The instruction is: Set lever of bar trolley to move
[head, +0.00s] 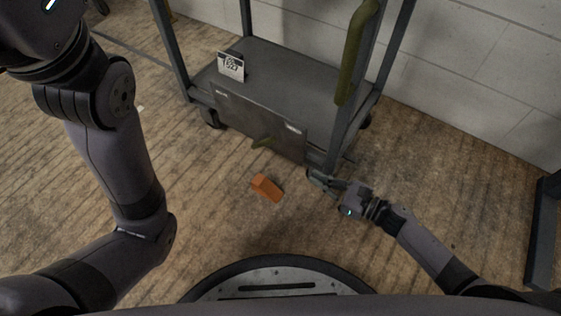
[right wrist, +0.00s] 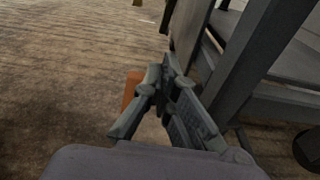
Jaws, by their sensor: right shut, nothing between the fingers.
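The bar trolley (head: 268,70) is a dark grey cart with upright posts, standing ahead of me in the head view. I cannot read these labels. My right gripper (head: 322,181) is shut and empty, low beside the trolley's near right post, to the right of the lever and apart from it. In the right wrist view its fingers (right wrist: 168,72) come together just left of the post (right wrist: 250,55). My left gripper is out of view.
An orange block (head: 267,188) lies on the wooden floor before the trolley, left of my right gripper. A green grip (head: 356,55) runs up the trolley's right side. A pale wall (head: 475,70) stands behind. A dark post (head: 544,230) is at far right.

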